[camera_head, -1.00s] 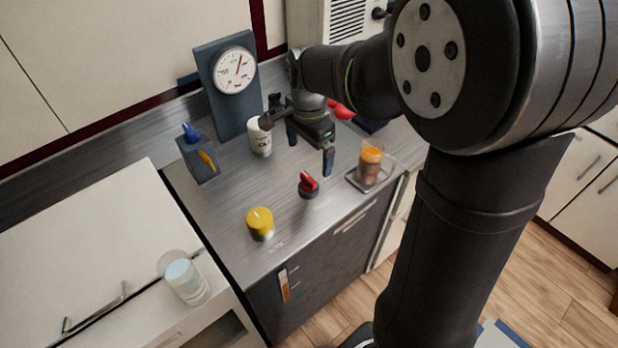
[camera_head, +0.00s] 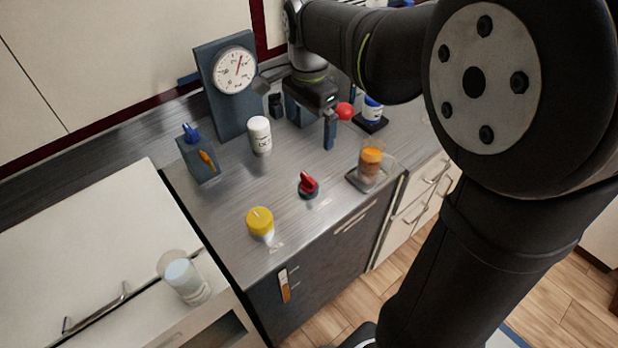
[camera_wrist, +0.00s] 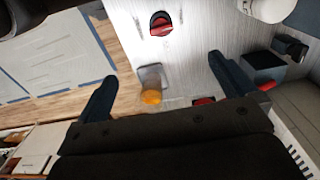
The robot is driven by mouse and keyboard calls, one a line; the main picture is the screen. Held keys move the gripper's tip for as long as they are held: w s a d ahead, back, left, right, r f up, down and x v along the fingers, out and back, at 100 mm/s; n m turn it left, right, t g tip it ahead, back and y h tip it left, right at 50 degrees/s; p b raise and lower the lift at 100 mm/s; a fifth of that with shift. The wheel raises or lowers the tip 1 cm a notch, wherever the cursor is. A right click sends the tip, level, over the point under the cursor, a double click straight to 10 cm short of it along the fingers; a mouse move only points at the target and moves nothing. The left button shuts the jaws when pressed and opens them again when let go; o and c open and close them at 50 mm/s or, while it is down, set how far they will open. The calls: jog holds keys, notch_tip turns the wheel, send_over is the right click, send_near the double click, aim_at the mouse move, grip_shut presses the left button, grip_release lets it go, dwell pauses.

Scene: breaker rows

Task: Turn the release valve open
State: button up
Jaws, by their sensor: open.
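A small valve-like knob (camera_head: 308,186) with a red handle on a dark round base stands upright on the grey counter. It also shows near the top of the wrist view (camera_wrist: 160,24). I cannot read any mark that tells whether it is open or closed. My gripper (camera_head: 311,120) is open and empty above the back of the counter, behind and apart from the knob. In the wrist view its two dark fingers (camera_wrist: 165,85) are spread wide. A red ball (camera_head: 345,111) shows just right of one finger; what it is attached to is partly hidden.
A dial gauge (camera_head: 236,71) stands at the back. A white bottle (camera_head: 260,136), a yellow-capped jar (camera_head: 260,222) and a blue holder (camera_head: 197,158) are left of the knob. An orange-capped jar (camera_head: 371,160) sits on a tray to the right. A blue-and-white jar (camera_head: 372,109) is behind.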

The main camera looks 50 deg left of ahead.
jog(key=shift+r, duration=0.9)
